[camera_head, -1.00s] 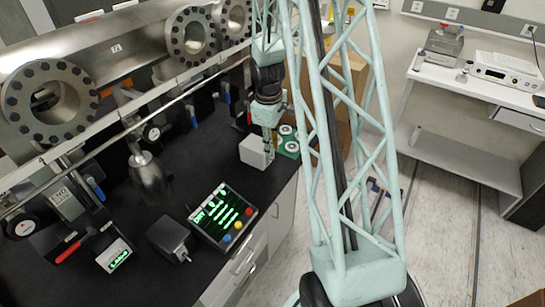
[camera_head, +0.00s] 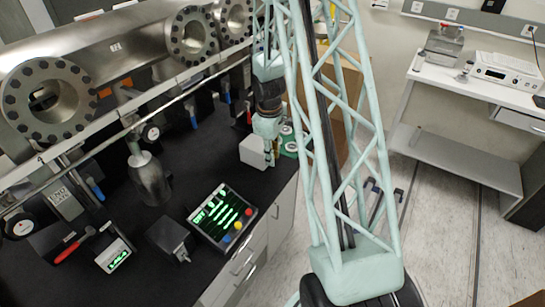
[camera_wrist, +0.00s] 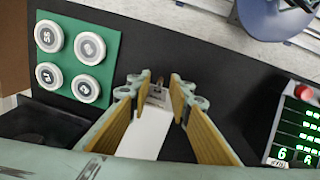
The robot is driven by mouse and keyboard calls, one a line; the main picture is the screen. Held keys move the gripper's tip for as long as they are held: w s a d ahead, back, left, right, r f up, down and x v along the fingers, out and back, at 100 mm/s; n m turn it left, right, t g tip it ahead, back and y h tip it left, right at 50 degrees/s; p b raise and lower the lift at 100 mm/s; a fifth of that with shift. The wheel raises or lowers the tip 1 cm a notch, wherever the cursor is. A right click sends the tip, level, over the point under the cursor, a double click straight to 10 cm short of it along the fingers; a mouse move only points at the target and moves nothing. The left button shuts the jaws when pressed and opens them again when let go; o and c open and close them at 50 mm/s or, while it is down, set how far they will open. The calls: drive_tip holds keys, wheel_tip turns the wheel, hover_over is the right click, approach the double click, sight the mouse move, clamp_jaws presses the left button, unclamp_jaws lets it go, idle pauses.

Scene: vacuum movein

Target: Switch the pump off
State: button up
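A dark control box (camera_head: 222,217) with green bar readouts and red, blue and yellow buttons lies on the black bench. It also shows at the right edge of the wrist view (camera_wrist: 297,125), with its red button (camera_wrist: 304,92). My gripper (camera_head: 270,163) is beside a small white box (camera_head: 252,150), away from the control box. In the wrist view, my gripper (camera_wrist: 155,84) is open, with tan-padded fingers apart. The white box (camera_wrist: 145,135) shows between them, partly hidden; I cannot tell whether they touch it. Which device is the pump is not clear.
A green plate (camera_wrist: 70,28) with round white weights lies close to my gripper. A dark cube (camera_head: 168,236), a small green-lit display (camera_head: 114,255) and a steel flanged tube (camera_head: 120,45) occupy the bench. Bare black bench lies between the white box and control box.

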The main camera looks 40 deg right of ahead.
drive_tip(key=shift+c, duration=0.7)
clamp_jaws()
